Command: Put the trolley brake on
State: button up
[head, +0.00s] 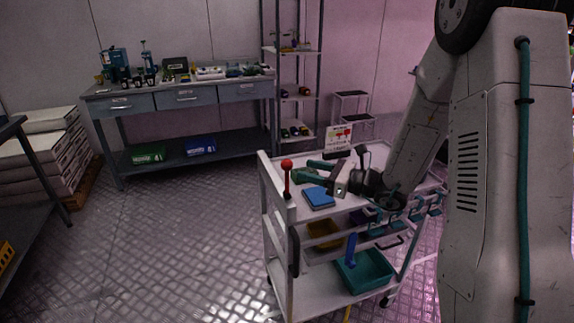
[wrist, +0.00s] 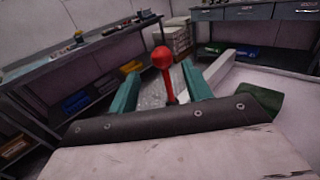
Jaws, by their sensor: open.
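The trolley (head: 277,225) stands in the middle right of the head view. A red lever with a ball knob (head: 287,164) rises nearly upright at its near left corner; I take it for the brake lever. My gripper (head: 303,171) is over the trolley's top shelf, pointing left at the lever, with its teal fingers apart. In the wrist view the red knob (wrist: 162,57) and its shaft show between the two open fingers (wrist: 160,76). The lever appears just beyond the fingertips, and I see no contact.
A blue book (head: 318,198) lies on the top shelf, below the gripper. A sign (head: 338,138) stands at the shelf's back. A teal bin (head: 366,272) is on the lower shelf. A workbench (head: 185,97) stands behind; the floor left of the trolley is clear.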

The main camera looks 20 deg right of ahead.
aim_at(287, 164)
jog(key=x, duration=0.7)
jog(key=shift+w+a+f, duration=0.1)
jog(key=shift+w, duration=0.25)
grip_shut()
